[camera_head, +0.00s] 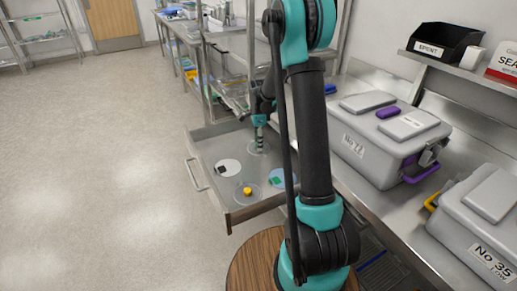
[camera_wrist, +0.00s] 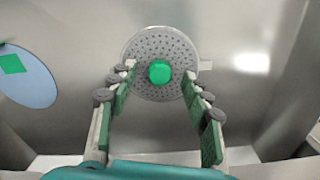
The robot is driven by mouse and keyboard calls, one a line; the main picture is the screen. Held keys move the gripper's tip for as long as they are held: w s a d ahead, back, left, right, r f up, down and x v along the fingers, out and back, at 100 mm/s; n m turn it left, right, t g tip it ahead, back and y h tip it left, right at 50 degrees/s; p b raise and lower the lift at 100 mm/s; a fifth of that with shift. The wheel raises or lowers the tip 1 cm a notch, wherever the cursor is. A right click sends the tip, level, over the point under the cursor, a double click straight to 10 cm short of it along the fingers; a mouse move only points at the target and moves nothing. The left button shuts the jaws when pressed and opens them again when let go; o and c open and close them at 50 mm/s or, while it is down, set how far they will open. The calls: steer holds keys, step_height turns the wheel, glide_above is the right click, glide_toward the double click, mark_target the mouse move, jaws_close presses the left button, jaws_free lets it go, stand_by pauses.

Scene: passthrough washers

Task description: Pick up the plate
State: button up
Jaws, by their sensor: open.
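Several round flat pieces lie in an open metal drawer (camera_head: 231,207); which one is the plate I cannot tell. A grey perforated disc (camera_wrist: 147,48) with a green knob (camera_wrist: 159,72) lies beneath my gripper (camera_wrist: 158,78). In the wrist view the knob appears between my open, empty fingertips. In the head view my gripper (camera_head: 259,141) points down over this disc (camera_head: 252,150) at the drawer's far side. A pale blue disc (camera_head: 289,175) with a green square lies nearer; it also shows in the wrist view (camera_wrist: 32,86).
A white disc (camera_head: 233,165) with a black square and a clear disc (camera_head: 240,192) with a yellow knob lie in the drawer. Grey lidded boxes (camera_head: 375,150) stand on the counter at right. A wooden stool-like round top (camera_head: 245,265) is below; floor at left is clear.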

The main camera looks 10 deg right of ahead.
steer(key=shift+f, duration=0.45)
jaws_close()
steer(key=shift+r, duration=0.15)
